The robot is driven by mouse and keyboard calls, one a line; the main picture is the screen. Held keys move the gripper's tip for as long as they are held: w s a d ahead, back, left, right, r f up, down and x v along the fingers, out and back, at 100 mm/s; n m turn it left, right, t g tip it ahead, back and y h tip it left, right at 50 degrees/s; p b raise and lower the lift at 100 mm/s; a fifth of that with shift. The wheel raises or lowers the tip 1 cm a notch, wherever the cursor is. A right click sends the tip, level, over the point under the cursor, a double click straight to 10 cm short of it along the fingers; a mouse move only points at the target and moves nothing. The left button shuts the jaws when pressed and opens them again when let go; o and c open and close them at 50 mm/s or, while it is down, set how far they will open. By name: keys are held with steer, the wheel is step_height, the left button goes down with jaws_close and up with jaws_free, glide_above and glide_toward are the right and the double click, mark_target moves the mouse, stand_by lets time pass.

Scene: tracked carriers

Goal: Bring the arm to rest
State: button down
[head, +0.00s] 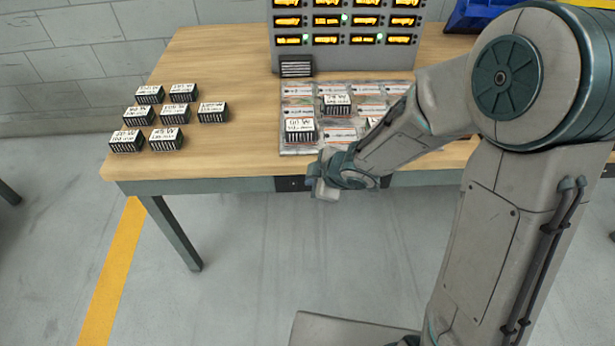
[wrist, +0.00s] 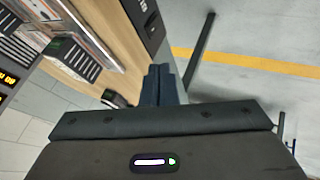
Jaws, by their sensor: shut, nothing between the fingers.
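My arm reaches in from the right side of the head view, its wrist bent low over the front edge of the table. My gripper (head: 325,189) hangs just in front of that edge, apart from the blocks. In the wrist view my gripper (wrist: 160,84) shows its two dark fingers together with nothing between them.
The wooden table (head: 220,62) carries several black-and-white labelled blocks (head: 168,138) at left. More blocks (head: 300,131) stand on a labelled mat (head: 298,150), partly hidden by my arm. Behind are a rack with orange displays (head: 345,28) and a blue bin (head: 480,16). The floor in front is clear.

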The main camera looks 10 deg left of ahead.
steer(key=shift+d+r, duration=0.1)
steer(key=shift+r, duration=0.1)
stand_by(0.5)
steer(key=s+d+r+m+t+h+p, duration=0.1)
steer(key=d+r+m+h, duration=0.2)
steer(key=d+r+m, duration=0.45)
steer(key=d+r+m+t+h+p, duration=0.15)
steer(key=d+r+h, duration=0.25)
steer(key=d, duration=0.6)
steer(key=s+d+r+m+g+p, duration=0.1)
steer(key=s+d+r+m+g, duration=0.1)
steer(key=s+m, duration=0.3)
steer(key=s+d+r+m+g+p, duration=0.1)
steer(key=s+d+r+m, duration=0.3)
steer(key=s, duration=0.5)
steer(key=shift+s+r+m+g+y, duration=0.4)
steer(key=shift+r+m+g, duration=0.05)
steer(key=shift+m+g, duration=0.3)
